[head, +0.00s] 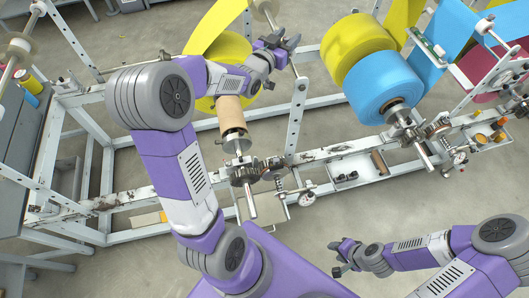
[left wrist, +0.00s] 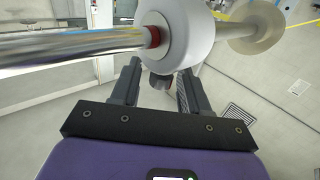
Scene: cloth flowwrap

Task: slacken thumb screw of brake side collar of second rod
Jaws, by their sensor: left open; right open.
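My left gripper (head: 284,46) is raised over the far side of the frame, close to a roller (head: 265,8). In the left wrist view its two fingers (left wrist: 160,88) are apart. A dark knob (left wrist: 159,80) under a pale cylinder (left wrist: 185,36) shows between them; I cannot tell whether they touch it. A steel rod (left wrist: 70,45) with a red ring (left wrist: 153,37) enters the cylinder. In the head view, one rod (head: 424,155) carries blue and yellow rolls, with a metal collar (head: 398,112) at its near side. My right gripper (head: 345,254) is open and empty above the floor.
Another rod (head: 250,205) carries a cardboard core (head: 230,113), a metal collar (head: 232,140) and brake parts (head: 247,171). A yellow roll (head: 217,58) is partly behind my left arm. A white frame (head: 325,152) runs across. The floor at the front is clear.

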